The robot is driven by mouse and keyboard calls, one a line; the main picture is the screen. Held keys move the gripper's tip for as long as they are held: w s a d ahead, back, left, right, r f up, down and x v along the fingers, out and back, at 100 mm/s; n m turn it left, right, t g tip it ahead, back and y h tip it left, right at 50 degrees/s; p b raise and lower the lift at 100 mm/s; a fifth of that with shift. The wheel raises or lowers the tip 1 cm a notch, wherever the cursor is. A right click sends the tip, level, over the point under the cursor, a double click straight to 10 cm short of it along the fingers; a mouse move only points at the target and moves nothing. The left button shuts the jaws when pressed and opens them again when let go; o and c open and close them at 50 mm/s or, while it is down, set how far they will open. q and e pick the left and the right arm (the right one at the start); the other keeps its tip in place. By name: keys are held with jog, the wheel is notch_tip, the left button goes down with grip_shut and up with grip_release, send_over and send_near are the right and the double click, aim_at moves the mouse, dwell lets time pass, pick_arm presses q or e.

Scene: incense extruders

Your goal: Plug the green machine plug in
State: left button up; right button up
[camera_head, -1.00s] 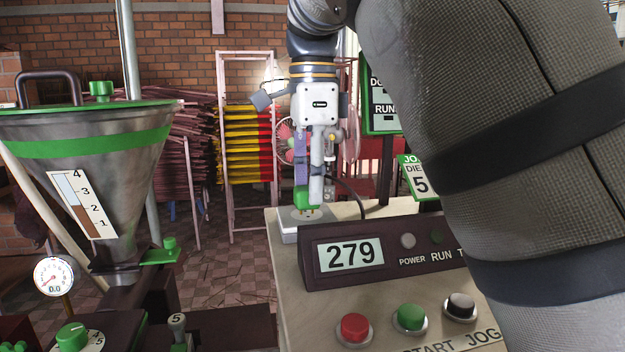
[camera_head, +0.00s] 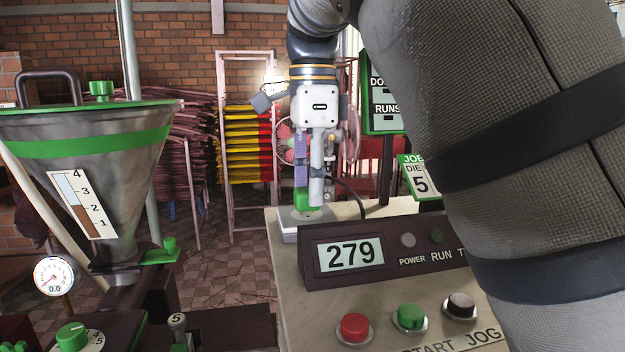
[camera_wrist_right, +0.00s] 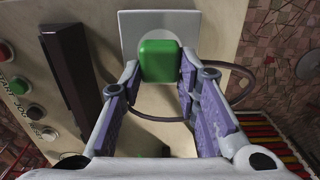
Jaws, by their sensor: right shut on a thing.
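The green plug (camera_head: 303,199) is held between the fingertips of my right gripper (camera_head: 309,194), which points straight down. The plug sits at the white socket plate (camera_head: 290,234) on the left back corner of the machine's beige top. In the right wrist view the green plug (camera_wrist_right: 159,61) is upright between the purple fingers, over the round middle of the socket plate (camera_wrist_right: 136,24). No gap shows between plug and socket, but its prongs are hidden, so I cannot tell how deep they are. A dark cable (camera_wrist_right: 247,84) loops behind the gripper. My left gripper is not in view.
A control panel with a 279 display (camera_head: 349,254) stands just in front of the socket. Red (camera_head: 354,327) and green (camera_head: 410,317) buttons lie nearer. A metal hopper (camera_head: 90,190) stands at left. My right arm covers the right side.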

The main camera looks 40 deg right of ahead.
jog(key=shift+f, duration=0.45)
jog(key=o, duration=1.2)
jog(key=shift+c, duration=0.2)
notch_tip(320, 180, up, 9)
jog(key=shift+r, duration=1.55)
